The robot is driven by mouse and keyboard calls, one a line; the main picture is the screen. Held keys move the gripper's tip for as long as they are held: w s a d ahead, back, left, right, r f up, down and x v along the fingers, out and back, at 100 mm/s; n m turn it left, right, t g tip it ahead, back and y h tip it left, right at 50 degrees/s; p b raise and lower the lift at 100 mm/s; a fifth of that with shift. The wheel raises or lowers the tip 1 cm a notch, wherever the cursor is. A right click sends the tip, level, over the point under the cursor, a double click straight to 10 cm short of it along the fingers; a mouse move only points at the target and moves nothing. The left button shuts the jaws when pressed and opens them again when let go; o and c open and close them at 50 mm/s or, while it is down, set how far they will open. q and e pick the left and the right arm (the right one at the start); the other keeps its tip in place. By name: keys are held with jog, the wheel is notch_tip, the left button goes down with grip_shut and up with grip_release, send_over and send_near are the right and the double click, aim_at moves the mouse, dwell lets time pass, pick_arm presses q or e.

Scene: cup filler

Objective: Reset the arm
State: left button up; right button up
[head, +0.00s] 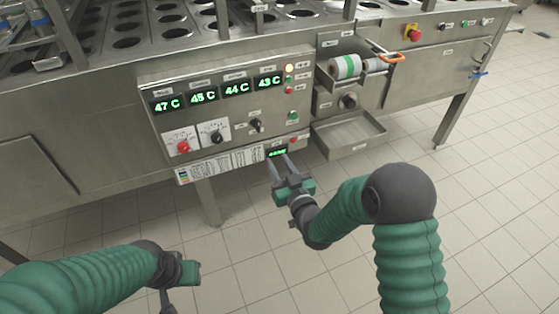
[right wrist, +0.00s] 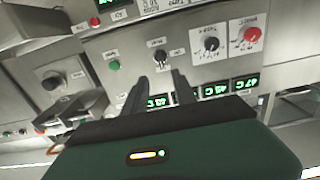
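My right gripper (head: 279,160) reaches up to the front of the steel cup filler, just below its control panel (head: 225,118). Its two dark fingers are apart with nothing between them; they also show in the right wrist view (right wrist: 160,80), where the panel appears upside down behind them. In the head view the fingertips overlap a small green display, and I cannot tell whether they touch the machine. My left gripper (head: 168,300) hangs low at the lower left, over the floor and away from the machine. Its fingers are partly cut off by the frame edge.
The panel has temperature displays, dials, a black knob (head: 256,125) and buttons. To the right are a roll (head: 345,67), an orange handle (head: 385,56) and an open steel tray (head: 347,132). A red emergency button (head: 412,33) sits farther right. The tiled floor in front is clear.

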jog(key=shift+s+d, duration=0.15)
jog(key=shift+s, duration=0.25)
jog(key=s+d+f+m+g+h, duration=0.1)
jog(key=s+d+f+g+h, duration=0.1)
jog(key=s+d+g, duration=0.5)
jog(key=s+d+f+m+g+h, duration=0.1)
jog(key=s+d+f+g+h, duration=0.15)
jog(key=s, duration=0.85)
jog(key=s+d+f+m+g+h, duration=0.1)
jog(key=s+d+f+g, duration=0.1)
jog(key=s+d+g, duration=0.45)
jog(key=s+r+p, duration=0.1)
jog(key=r+p, duration=1.4)
jog(key=p, duration=0.1)
jog(key=s+a+r+t+p, duration=0.1)
jog(key=s+r+p, duration=0.1)
jog(key=r+p, duration=1.3)
jog(key=shift+s+a+r+p, duration=0.25)
jog(key=shift+r+p, duration=0.1)
jog(key=shift+r, duration=0.3)
